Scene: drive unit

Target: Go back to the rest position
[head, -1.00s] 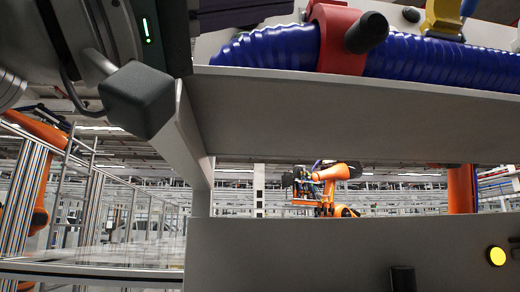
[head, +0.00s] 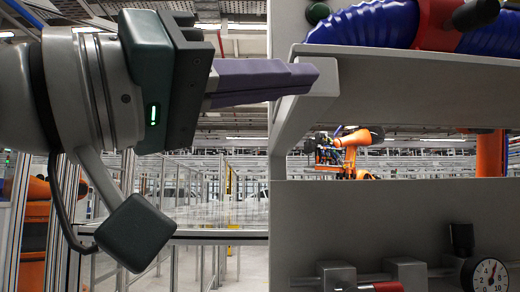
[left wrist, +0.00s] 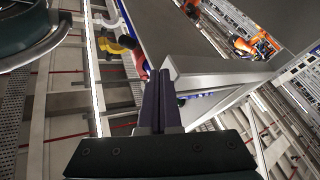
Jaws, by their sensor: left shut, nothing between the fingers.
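My left gripper (head: 312,76) comes in from the left in the head view, with its purple-grey fingers pointing right. The fingers are together and hold nothing. Their tips overlap the left end of the grey shelf bracket (head: 303,112) in the picture; I cannot tell whether they touch it. In the left wrist view the closed fingers (left wrist: 160,80) point up the picture beside the grey frame corner (left wrist: 195,70). My right gripper is not in view.
A blue ribbed hose (head: 375,24) with a red clamp (head: 432,22) lies on the grey shelf (head: 430,66). Below are a grey panel (head: 380,215) and a pressure gauge (head: 488,275). An orange robot (head: 352,148) stands far behind. A metal-framed fence (head: 180,235) runs behind at left.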

